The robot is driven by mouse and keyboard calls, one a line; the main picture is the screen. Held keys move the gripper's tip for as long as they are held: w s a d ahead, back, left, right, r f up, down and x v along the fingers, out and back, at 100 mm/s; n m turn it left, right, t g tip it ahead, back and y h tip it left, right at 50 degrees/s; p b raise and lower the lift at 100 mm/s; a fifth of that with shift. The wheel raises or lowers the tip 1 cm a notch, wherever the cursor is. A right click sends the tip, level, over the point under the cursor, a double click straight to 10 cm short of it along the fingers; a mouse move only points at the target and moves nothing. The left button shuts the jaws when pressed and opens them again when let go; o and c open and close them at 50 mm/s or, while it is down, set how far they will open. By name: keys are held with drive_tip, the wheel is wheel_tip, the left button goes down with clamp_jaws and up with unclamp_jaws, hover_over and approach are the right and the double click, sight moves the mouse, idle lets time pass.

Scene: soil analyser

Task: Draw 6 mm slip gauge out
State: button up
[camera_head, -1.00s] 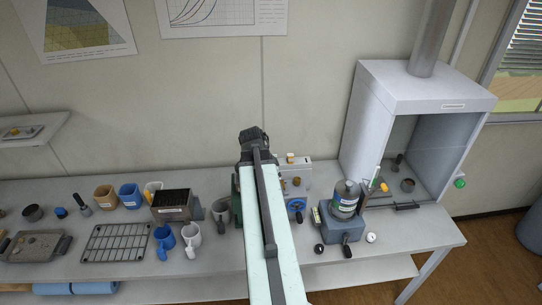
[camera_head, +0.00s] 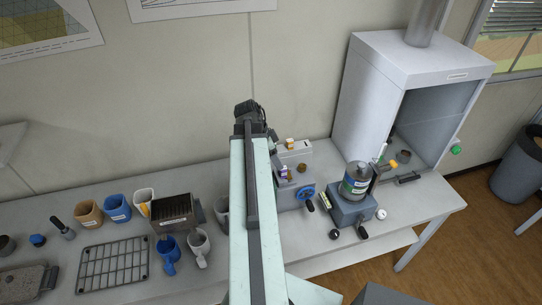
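I cannot make out a 6 mm slip gauge by its marking. A dark box (camera_head: 174,214) with a slotted or ridged top and a pale label stands on the bench left of my arm; its contents are too small to tell apart. A grey device (camera_head: 294,182) with a blue handwheel (camera_head: 307,195) stands just right of my arm, partly hidden by it. My gripper (camera_head: 250,112) is the dark end of my raised arm, seen from behind against the wall, above the bench and apart from these things. Its fingers are not clearly visible.
Cups, including a blue one (camera_head: 117,207), and a wire rack (camera_head: 113,264) lie left. A grey-blue device with a canister (camera_head: 356,180) and a fume hood (camera_head: 420,62) stand right. My arm hides the bench middle. A bin (camera_head: 517,165) stands on the floor.

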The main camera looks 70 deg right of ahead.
drive_tip(key=b+x, duration=0.7)
drive_tip(key=x, duration=0.1)
drive_tip(key=shift+r, duration=0.1)
clamp_jaws()
drive_tip(key=shift+r, duration=0.1)
drive_tip(key=shift+r+p, duration=0.55)
drive_tip(key=shift+p, duration=0.1)
drive_tip(key=shift+r+p, duration=2.75)
